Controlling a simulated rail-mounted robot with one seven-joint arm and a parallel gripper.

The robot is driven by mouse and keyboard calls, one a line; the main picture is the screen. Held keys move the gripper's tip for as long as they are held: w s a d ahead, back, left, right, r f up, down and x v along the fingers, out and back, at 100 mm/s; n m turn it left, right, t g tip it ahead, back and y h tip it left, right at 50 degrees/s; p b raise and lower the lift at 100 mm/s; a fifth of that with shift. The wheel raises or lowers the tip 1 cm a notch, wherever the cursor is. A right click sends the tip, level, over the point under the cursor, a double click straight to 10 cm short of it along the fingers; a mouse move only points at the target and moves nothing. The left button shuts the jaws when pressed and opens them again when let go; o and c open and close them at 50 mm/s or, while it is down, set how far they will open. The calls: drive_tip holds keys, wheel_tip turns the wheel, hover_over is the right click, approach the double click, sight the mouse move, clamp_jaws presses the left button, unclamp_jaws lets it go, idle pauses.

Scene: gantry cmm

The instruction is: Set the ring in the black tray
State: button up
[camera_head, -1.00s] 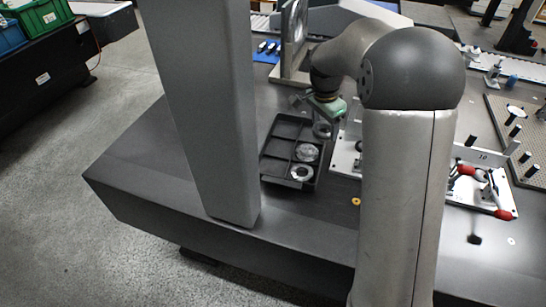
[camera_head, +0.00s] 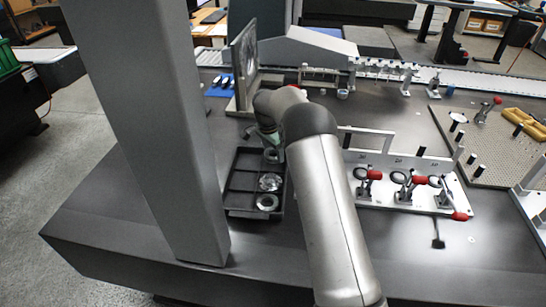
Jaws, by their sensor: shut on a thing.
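The black tray (camera_head: 231,190) lies on the dark table and is split into several compartments. A metal ring (camera_head: 272,156) shows at the tray's upper right, under my gripper (camera_head: 271,148). My gripper is shut on this ring, pointing down. I cannot tell whether the ring touches the tray floor or hangs just above it. A shiny round metal part (camera_head: 270,182) lies in the right-hand middle compartment, and another metal ring (camera_head: 267,202) lies in the lower right one. The left compartments look empty. My arm passes close to the tray's right side.
A fixture plate with red-handled clamps (camera_head: 410,190) stands right of my arm. An upright framed plate (camera_head: 244,65) stands behind the tray, with blue items (camera_head: 221,85) beside it. A perforated board (camera_head: 490,150) is far right. The table's front left is clear.

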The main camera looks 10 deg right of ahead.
sight(273, 158)
drive_tip(key=shift+w+f, duration=0.1)
drive_tip(key=shift+f, duration=1.45)
drive_tip(key=shift+f, duration=0.1)
drive_tip(key=shift+f, duration=0.15)
drive_tip(key=o, duration=1)
